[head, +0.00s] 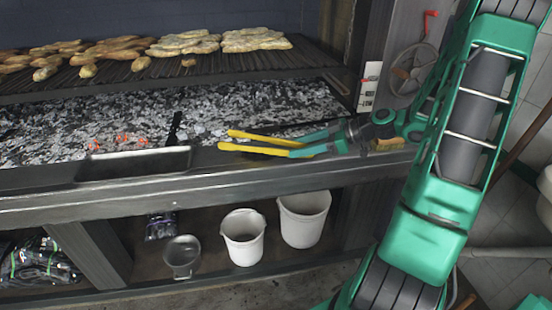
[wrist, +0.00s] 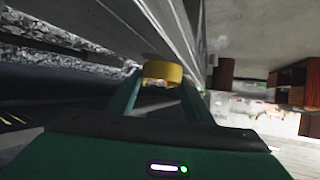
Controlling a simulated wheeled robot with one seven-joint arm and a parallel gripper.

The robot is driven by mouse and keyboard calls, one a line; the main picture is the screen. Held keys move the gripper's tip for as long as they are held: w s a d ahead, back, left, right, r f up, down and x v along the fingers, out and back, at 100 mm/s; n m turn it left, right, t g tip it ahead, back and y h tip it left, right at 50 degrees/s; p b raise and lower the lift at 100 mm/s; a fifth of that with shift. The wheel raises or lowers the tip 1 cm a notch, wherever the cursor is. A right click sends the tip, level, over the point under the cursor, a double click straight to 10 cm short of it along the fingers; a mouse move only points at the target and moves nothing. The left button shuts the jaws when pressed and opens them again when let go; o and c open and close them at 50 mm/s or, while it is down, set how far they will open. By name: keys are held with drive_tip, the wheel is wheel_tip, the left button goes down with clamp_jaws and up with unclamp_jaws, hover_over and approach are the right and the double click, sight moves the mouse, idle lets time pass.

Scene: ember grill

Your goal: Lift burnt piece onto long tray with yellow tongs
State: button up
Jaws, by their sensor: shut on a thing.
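The yellow tongs (head: 255,141) lie level over the front ledge in the head view, their two arms pointing left toward the coals. My gripper (head: 298,145) is shut on them from the right. In the wrist view a yellow part of the tongs (wrist: 162,71) sits between my fingers. The long tray (head: 135,165), dark-rimmed, rests on the ledge left of the tongs' tips, apart from them. A dark upright piece (head: 174,128) stands behind the tray's right end; I cannot tell whether it is the burnt piece or a handle. Small orange glowing spots (head: 122,139) show behind the tray.
Grey coals (head: 240,105) fill the bed behind the ledge. Flatbreads or meat pieces (head: 255,40) lie on the rack above. White buckets (head: 243,237) and a metal pot (head: 182,256) stand below the ledge (head: 210,185). A crank wheel (head: 414,68) is at the right.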

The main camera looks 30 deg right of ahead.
wheel_tip(320, 180, up, 6)
drive_tip(key=shift+f, duration=0.15)
idle(0.3)
drive_tip(key=shift+s, duration=0.15)
idle(1.2)
